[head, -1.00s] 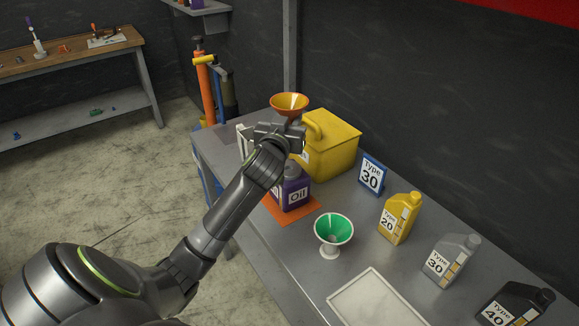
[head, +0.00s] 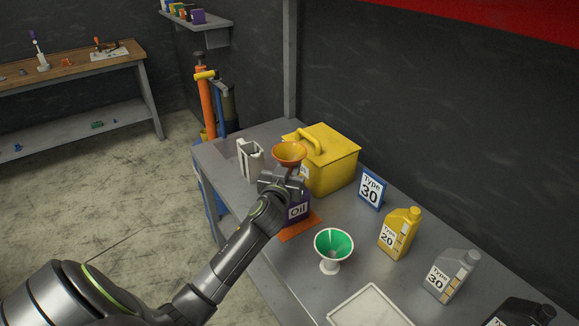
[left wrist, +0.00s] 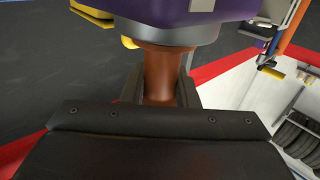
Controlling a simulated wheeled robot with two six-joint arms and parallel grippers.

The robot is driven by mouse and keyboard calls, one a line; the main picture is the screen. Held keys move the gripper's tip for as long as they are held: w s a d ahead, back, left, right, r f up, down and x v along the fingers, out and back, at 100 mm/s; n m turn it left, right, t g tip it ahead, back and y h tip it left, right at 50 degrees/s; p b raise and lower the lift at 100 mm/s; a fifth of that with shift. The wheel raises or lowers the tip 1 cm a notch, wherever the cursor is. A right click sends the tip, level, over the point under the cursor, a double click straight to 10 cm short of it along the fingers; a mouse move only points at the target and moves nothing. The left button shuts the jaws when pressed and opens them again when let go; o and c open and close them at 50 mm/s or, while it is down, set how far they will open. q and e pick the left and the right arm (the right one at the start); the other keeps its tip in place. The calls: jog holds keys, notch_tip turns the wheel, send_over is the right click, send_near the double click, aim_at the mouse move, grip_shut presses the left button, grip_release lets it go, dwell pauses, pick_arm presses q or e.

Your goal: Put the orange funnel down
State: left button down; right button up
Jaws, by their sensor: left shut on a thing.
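The orange funnel (head: 289,152) is upright with its wide mouth up, above the purple oil bottle (head: 297,211). My left gripper (head: 283,180) is shut on the funnel's narrow spout, just under its bowl. The gripper hides most of the bottle's top in the head view. In the left wrist view the brown-orange spout (left wrist: 160,75) stands between the two fingers (left wrist: 159,92). Its end meets or overlaps the grey top (left wrist: 165,32) of the purple bottle (left wrist: 190,12); I cannot tell how far it is inside. My right gripper is not in view.
A green-and-white funnel (head: 332,246) stands nearer. Yellow (head: 399,234) and grey (head: 451,276) bottles are right.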

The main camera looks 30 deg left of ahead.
pick_arm(q)
jog(key=shift+f+b, duration=0.3)
jog(key=shift+b, duration=0.05)
jog(key=c, duration=1.1)
grip_release()
